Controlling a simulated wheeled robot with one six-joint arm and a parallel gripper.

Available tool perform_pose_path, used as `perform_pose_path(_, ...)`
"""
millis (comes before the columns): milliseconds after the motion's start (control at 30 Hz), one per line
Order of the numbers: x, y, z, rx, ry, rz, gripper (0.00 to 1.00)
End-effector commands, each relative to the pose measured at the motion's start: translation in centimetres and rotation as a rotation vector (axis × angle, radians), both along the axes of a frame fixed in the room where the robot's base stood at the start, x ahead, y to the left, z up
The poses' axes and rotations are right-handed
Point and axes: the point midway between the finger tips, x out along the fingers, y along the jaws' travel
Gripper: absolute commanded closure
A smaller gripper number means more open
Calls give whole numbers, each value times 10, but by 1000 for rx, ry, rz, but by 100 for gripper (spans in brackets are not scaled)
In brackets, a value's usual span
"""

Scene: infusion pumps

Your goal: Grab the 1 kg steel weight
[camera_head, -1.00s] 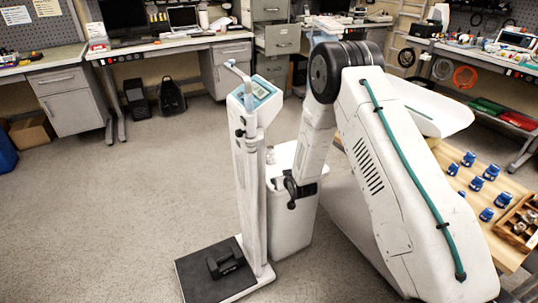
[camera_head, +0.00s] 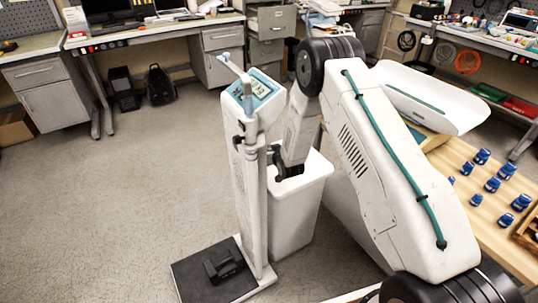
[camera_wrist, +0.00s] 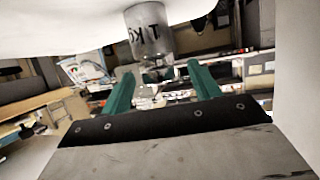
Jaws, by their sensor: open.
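The 1 kg steel weight (camera_wrist: 150,36) shows in the wrist view as a shiny cylinder with dark lettering, at the top centre, with a narrower knob at its lower end. My gripper (camera_wrist: 162,80) is open, its two green fingers apart below the weight in the picture. The weight is not between the fingers, and I see no contact. A blurred, glassy shape shows between the fingers; I cannot tell what it is. In the head view my gripper (camera_head: 282,168) is partly hidden, by the scale's column and the white bin. I cannot make out the weight there.
A tall white column scale (camera_head: 250,170) stands close left of my gripper, with a black block (camera_head: 222,266) on its platform. A white bin (camera_head: 297,208) stands beside it. A wooden table (camera_head: 470,205) with several blue objects is at the right. Floor at left is clear.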

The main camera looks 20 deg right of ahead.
Motion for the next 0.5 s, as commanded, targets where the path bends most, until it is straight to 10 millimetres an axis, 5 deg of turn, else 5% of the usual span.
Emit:
perform_pose_path(267,36,1,-15,0,-1,0,38)
perform_pose_path(500,41,1,-17,0,2,0,38)
